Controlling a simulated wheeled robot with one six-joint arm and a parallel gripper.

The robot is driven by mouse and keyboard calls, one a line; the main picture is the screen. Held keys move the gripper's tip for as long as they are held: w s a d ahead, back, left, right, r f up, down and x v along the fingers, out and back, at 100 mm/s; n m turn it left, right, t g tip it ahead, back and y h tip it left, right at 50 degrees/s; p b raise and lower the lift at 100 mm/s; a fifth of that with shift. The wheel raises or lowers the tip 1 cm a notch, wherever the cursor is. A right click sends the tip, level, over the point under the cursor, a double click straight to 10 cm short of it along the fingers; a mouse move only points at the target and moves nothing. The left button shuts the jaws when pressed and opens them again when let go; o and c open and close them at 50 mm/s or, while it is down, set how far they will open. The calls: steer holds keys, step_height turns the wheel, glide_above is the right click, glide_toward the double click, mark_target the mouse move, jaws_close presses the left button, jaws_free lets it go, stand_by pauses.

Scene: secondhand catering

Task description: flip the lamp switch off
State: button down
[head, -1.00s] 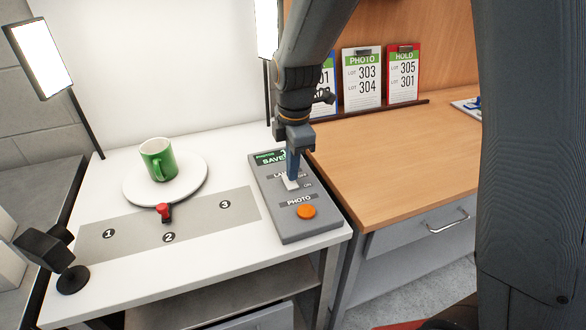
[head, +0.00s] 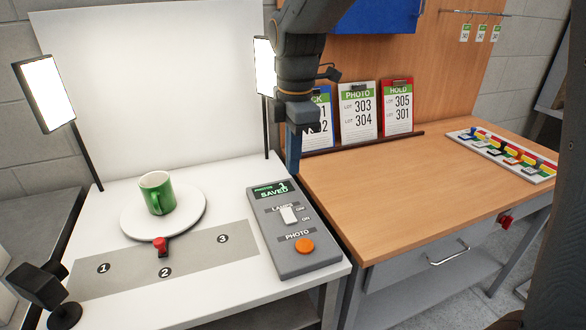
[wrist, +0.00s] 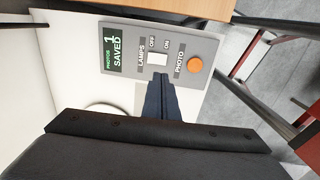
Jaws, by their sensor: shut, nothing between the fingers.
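The lamp switch (head: 288,214) is a white rocker on a grey control box (head: 312,262), between the OFF and ON marks. It also shows in the wrist view (wrist: 158,59), just beyond the fingertips. I cannot tell for certain which way it is tipped. The left lamp (head: 45,94) and the right lamp (head: 265,66) both show bright white panels. My gripper (head: 292,168) is shut and empty, pointing down above the far end of the box, apart from the switch. Its blue-grey fingers also show in the wrist view (wrist: 158,92).
An orange photo button (head: 304,246) sits near the switch, and a screen (head: 272,190) reads SAVED. A green mug (head: 157,193) stands on a white turntable (head: 190,222) to the left. A wooden desk (head: 400,175) adjoins at right, mostly clear.

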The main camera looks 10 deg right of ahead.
steer(key=s+d+f+m, duration=0.4)
steer(key=m, duration=0.2)
steer(key=s+d+f+m, duration=0.4)
steer(key=m, duration=0.3)
steer(key=s+d+f+m, duration=0.4)
steer(key=m, duration=0.2)
steer(key=shift+m, duration=0.3)
steer(key=shift+s+d+f+m, duration=0.25)
steer(key=shift+s+m, duration=0.25)
steer(key=shift+m, duration=0.1)
